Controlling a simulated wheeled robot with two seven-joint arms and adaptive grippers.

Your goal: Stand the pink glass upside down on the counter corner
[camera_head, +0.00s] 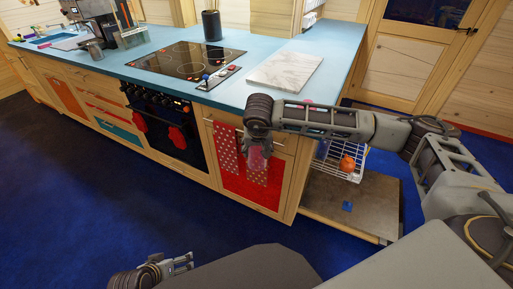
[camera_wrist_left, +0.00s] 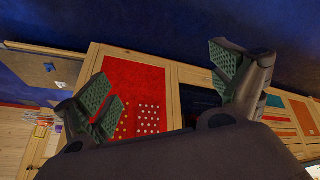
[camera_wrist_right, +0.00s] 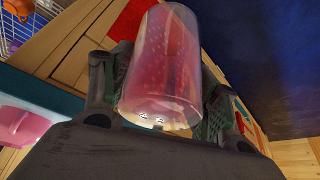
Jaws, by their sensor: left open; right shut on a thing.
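My right gripper (camera_head: 258,150) points down in front of the cabinet, beside the counter's front edge. It is shut on the clear pink glass (camera_wrist_right: 162,65). In the right wrist view the glass sits between the fingers, with a broad rounded end towards the palm; its far end is hard to make out. The blue counter (camera_head: 345,50) has its near right corner partly hidden behind my right arm. My left gripper (camera_head: 182,264) is open and empty, low over the floor; its spread fingers show in the left wrist view (camera_wrist_left: 170,90).
A marble board (camera_head: 285,70) lies on the counter near the corner, beside the hob (camera_head: 187,60). A pink object (camera_wrist_right: 22,127) shows at the counter's edge. A wire rack (camera_head: 340,160) with an orange ball-like thing (camera_head: 347,164) is below. Dotted red towels (camera_head: 226,150) hang on the cabinet.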

